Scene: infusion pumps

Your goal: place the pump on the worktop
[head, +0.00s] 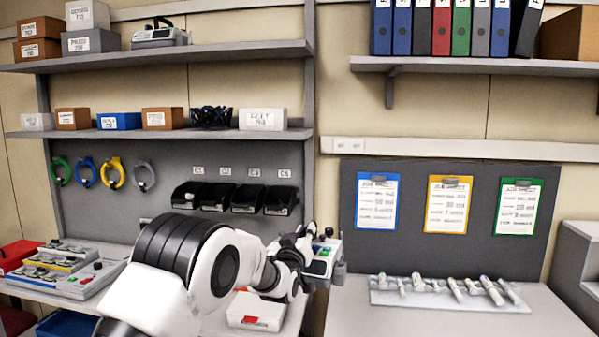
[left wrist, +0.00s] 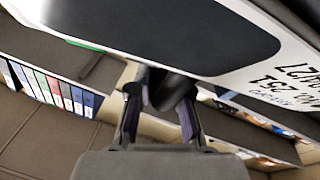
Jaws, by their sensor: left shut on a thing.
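The pump (head: 324,258), a grey and white unit with green and red controls, is near the middle of the head view, partly hidden by my gripper. My left gripper (head: 306,240) is shut on it and holds it up. In the left wrist view, the pump's underside or back (left wrist: 180,35), with a dark panel and a white label, fills the top. A dark handle-like part sits between the fingers (left wrist: 160,105). My right gripper is not in view.
A tray of several connectors (head: 450,293) lies on the right worktop. The left bench holds a pump-like device (head: 75,280), a red case (head: 18,255) and a white box with a red label (head: 256,311). Black bins (head: 248,198) hang above it. The right worktop's front is clear.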

